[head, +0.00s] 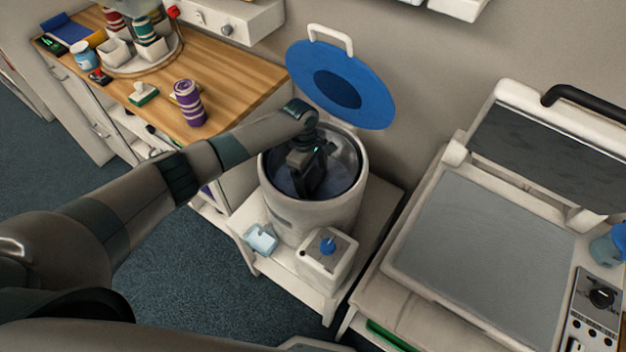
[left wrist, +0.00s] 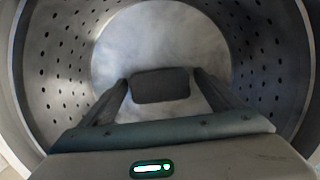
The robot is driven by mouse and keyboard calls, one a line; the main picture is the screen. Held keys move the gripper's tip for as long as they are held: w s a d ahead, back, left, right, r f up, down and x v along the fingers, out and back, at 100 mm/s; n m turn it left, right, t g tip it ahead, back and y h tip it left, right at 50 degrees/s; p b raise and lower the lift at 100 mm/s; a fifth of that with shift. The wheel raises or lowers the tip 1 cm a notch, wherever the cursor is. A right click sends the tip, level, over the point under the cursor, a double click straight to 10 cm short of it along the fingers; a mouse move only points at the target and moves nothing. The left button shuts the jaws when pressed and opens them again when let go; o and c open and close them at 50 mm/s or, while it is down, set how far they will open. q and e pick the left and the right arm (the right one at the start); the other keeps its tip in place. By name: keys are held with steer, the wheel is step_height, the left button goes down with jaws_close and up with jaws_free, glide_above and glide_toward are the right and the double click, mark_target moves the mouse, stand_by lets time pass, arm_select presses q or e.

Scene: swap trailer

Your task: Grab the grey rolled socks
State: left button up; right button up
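The grey rolled socks (left wrist: 160,85) show as a dark grey rounded bundle in the left wrist view, inside a metal drum with a perforated wall. My left gripper (left wrist: 161,92) is down inside the drum with its fingers spread, one on each side of the bundle. Narrow gaps seem to show beside it, and I see no clear contact. In the head view my left gripper (head: 306,180) reaches down through the open top of the round white washer (head: 313,215); the socks are hidden there. My right gripper is not in view.
The washer's blue lid (head: 340,84) stands open behind the drum. A white box with a blue knob (head: 327,258) and a light blue cup (head: 261,239) stand in front. A wooden counter (head: 235,75) is at left, a large grey press (head: 485,250) at right.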

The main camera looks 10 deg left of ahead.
mark_target(313, 175)
arm_select(q)
steer(key=c, duration=1.2)
steer(key=shift+o, duration=0.2)
step_height(313, 175, up, 10)
steer(key=shift+r+b, duration=0.1)
steer(key=shift+b, duration=0.9)
